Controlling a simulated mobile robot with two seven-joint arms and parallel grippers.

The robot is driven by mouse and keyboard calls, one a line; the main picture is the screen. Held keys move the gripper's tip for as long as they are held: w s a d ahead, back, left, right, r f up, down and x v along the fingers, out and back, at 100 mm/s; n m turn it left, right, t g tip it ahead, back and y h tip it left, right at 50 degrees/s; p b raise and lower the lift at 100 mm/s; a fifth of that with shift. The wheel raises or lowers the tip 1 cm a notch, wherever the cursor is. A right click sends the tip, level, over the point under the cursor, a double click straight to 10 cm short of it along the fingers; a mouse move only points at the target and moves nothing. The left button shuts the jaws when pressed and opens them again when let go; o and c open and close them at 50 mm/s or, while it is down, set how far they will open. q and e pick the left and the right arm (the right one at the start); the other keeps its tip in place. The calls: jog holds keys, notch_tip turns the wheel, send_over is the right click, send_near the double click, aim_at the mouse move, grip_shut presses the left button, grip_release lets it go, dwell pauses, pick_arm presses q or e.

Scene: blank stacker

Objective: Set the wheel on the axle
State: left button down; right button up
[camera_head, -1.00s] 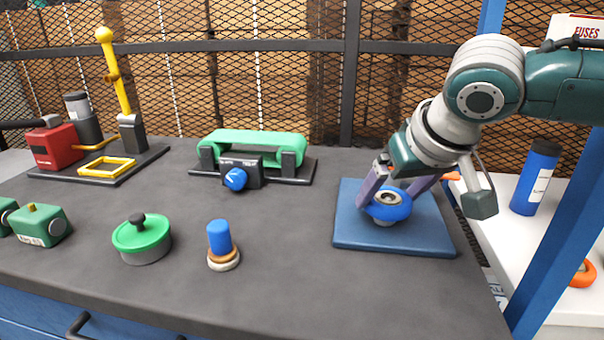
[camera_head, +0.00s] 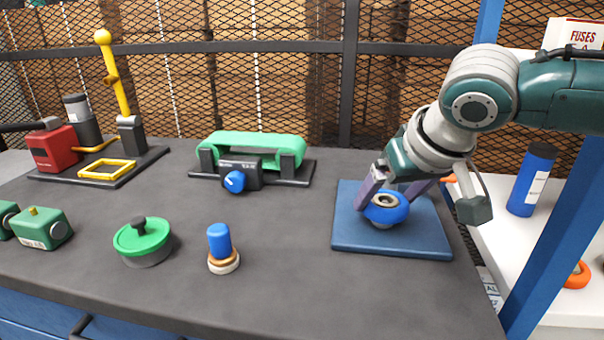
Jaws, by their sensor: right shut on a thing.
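The wheel (camera_head: 389,214) is a blue ring with a grey metal hub, at the right of the workbench above the blue square mat (camera_head: 350,240). My right gripper (camera_head: 391,200) comes down over it from the upper right and is shut on its rim, with purple fingers at both sides. The wheel looks low over the mat; I cannot tell whether it touches. An upright blue post on tan and white round layers (camera_head: 220,243) stands at front centre; I cannot tell whether it is the axle. No other axle shows clearly. My left gripper is not in view.
A green-lidded pot (camera_head: 142,240) and a green block (camera_head: 43,228) stand at the left front. A green belt machine (camera_head: 250,150) with a blue knob stands at the back, a red machine (camera_head: 52,148) at the back left. The bench between post and mat is clear.

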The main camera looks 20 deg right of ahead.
jog(key=shift+f, duration=0.1)
dwell(0.4)
jog(key=shift+f+b, duration=0.35)
jog(key=shift+f, duration=0.15)
jog(key=o, duration=1.1)
jog(key=shift+o, duration=0.2)
jog(key=p+v, duration=0.5)
jog(key=p, duration=0.2)
jog(key=shift+r, duration=0.25)
jog(key=p+v, duration=0.5)
jog(key=p, duration=0.2)
jog(key=shift+s+r+p, duration=0.15)
jog(key=shift+s+p, duration=0.15)
jog(key=shift+p, duration=0.1)
